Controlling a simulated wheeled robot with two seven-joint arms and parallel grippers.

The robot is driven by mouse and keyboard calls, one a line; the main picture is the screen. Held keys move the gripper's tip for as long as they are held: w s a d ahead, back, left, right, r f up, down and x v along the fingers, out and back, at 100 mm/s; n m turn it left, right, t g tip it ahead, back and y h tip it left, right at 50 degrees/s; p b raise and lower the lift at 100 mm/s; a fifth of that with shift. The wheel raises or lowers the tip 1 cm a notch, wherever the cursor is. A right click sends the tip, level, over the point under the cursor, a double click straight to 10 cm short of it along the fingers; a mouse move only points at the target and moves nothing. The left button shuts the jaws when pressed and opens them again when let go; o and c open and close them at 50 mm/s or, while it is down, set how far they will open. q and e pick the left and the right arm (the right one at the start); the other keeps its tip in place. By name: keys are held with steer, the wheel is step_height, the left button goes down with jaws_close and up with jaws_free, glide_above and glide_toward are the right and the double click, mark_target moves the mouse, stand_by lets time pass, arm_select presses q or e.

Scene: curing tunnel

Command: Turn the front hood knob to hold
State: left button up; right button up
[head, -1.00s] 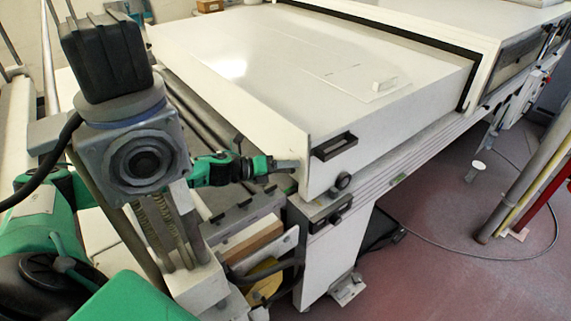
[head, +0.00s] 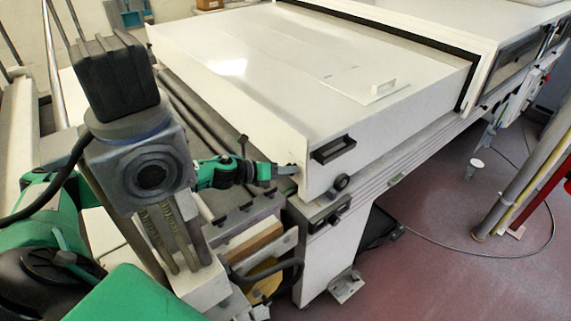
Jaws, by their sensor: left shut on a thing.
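The white hood (head: 290,85) is a long, low cover with a sloping top. My left gripper (head: 291,169) is shut at the hood's near left end face, close to its lower corner. The front hood knob between the fingertips is mostly hidden by them, and its setting cannot be read. My right gripper is not in view.
A lower black handle (head: 330,214) is on the frame under the hood. Dark rollers (head: 195,105) run along the hood's left side. A cable (head: 450,253) lies on the reddish floor at the right, near leaning poles (head: 525,180). The floor between is mostly clear.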

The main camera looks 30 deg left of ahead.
arm_select(q)
steer(key=m+y+p, duration=0.1)
steer(key=m+p, duration=0.1)
steer(key=p, duration=0.1)
stand_by(0.4)
steer(key=o, duration=1)
steer(key=b+v, duration=1.3)
steer(key=b, duration=0.4)
steer(key=shift+s, duration=0.45)
